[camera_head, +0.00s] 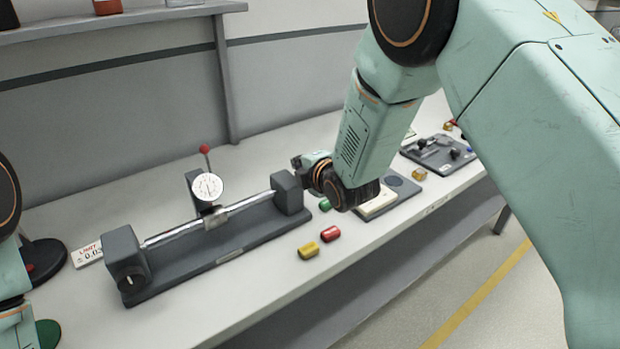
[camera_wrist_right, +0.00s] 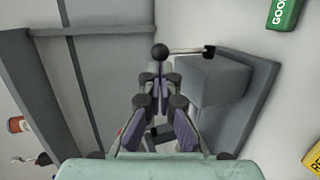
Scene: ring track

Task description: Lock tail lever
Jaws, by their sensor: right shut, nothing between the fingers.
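The bench fixture (camera_head: 215,250) holds a shiny shaft between two grey end blocks, with a red-tipped dial gauge (camera_head: 208,187) behind the shaft. The right end block is the tail block (camera_head: 288,192); it also shows in the right wrist view (camera_wrist_right: 212,82). The tail lever (camera_wrist_right: 184,50) is a thin rod with a black ball knob (camera_wrist_right: 160,51), seen beside the block's top. My right gripper (camera_head: 298,163) is at the tail block's upper end. In the wrist view its fingers (camera_wrist_right: 160,86) are together and empty, with the knob just beyond the tips. Contact is unclear. My left gripper is out of view.
A dark tray of parts (camera_head: 437,154) is farther right. The front bench strip is clear.

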